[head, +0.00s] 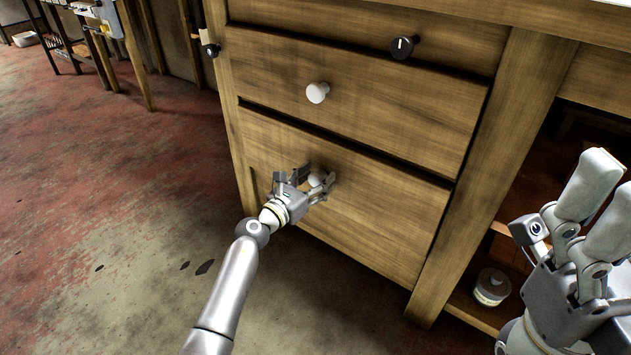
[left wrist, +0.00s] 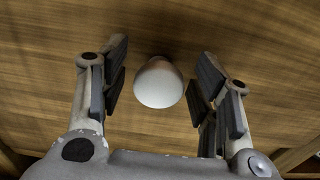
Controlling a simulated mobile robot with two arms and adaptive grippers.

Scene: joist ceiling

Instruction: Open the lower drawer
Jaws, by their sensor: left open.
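The lower drawer (head: 385,215) is a brown wooden front at the bottom of the cabinet, and it looks closed. Its round white knob (head: 315,180) is partly hidden by my left gripper (head: 314,179) in the head view. In the left wrist view the knob (left wrist: 158,83) sits between the two open fingers of the left gripper (left wrist: 160,85), with a gap on each side. The wooden drawer front (left wrist: 150,30) fills the background there. My right gripper (head: 600,205) is at the right edge of the head view, away from the drawer, its fingers pointing up.
The drawer above has a white knob (head: 317,92), and the top drawer has a black knob (head: 403,47). An open shelf with a round container (head: 491,287) is to the right, behind my right gripper. The red and grey floor (head: 120,200) is clear at left.

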